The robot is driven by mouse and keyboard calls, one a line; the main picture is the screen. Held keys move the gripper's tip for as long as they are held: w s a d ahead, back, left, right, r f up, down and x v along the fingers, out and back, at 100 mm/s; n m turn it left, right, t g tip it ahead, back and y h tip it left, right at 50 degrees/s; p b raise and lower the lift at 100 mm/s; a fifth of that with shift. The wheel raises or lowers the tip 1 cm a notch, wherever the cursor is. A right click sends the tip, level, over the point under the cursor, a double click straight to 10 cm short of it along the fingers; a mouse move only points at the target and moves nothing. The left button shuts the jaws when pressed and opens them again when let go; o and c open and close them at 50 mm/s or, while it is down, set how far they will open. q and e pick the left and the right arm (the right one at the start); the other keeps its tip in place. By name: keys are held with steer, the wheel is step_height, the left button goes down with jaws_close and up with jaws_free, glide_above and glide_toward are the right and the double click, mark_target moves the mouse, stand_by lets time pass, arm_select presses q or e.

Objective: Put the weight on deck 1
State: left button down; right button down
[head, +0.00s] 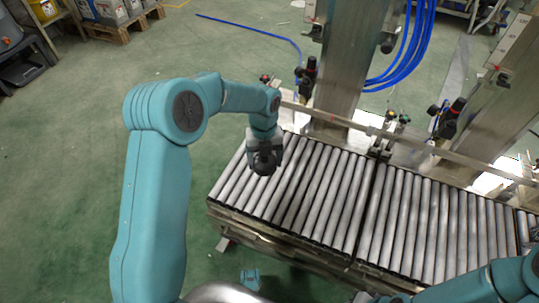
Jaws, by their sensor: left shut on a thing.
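My left gripper (265,150) hangs from the teal left arm over the far left part of the roller conveyor. It is shut on a dark, rounded thing (265,162), which looks like the weight. Its lower side and any gap to the rollers are hard to judge from above. The roller bed shows a left section (318,190) and a right section (440,225), split by a dark seam. No label shows which one is deck 1. Both have bare rollers apart from the gripper's spot. My right arm shows at the lower right, its gripper outside the picture.
A metal rail (345,122) runs along the conveyor's back edge, with upright steel posts (342,60) and small fittings behind it. Blue hoses (405,55) hang there. Green floor (70,170) is open to the left. Crates on a pallet (115,28) stand far off.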

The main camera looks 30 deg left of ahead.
arm_select(q)
step_height(320, 180, down, 12)
steer(key=b, duration=0.3)
steer(key=shift+f+b, duration=0.1)
steer(key=shift+b, duration=0.2)
steer(key=shift+f, duration=0.1)
jaws_free()
steer(key=r+p, duration=0.1)
steer(key=r, duration=0.3)
steer(key=r+p, duration=0.2)
steer(key=r, duration=0.2)
steer(key=w+r+p, duration=0.1)
steer(key=r, duration=0.3)
steer(key=shift+w+a+p, duration=0.1)
steer(key=shift+a+p, duration=0.2)
steer(key=shift+a, duration=0.1)
